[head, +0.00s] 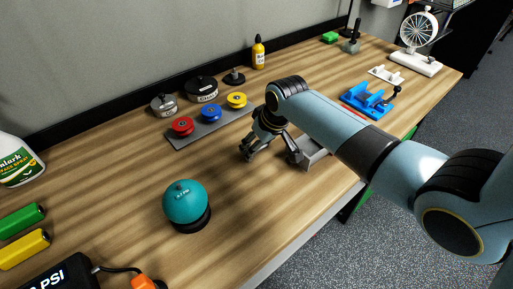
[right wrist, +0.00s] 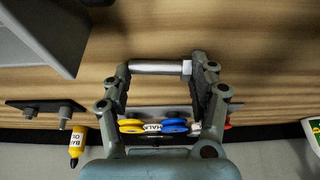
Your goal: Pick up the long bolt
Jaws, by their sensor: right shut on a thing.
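The long bolt (right wrist: 157,67) is a silver shaft with a hex head at its right end in the right wrist view. It lies crosswise between the two fingers of my right gripper (right wrist: 160,77), which press on its two ends. In the head view my right gripper (head: 270,157) is low over the middle of the bench, beside a grey tray (head: 314,152). The bolt cannot be made out there. Whether it touches the wood is unclear. My left gripper is not in view.
A grey rack (head: 205,130) with red, blue and yellow discs stands behind the gripper. A teal ball (head: 184,201) on a black base is at front left. A blue fixture (head: 367,101) and white fan (head: 418,32) stand to the right. Bare wood lies in front.

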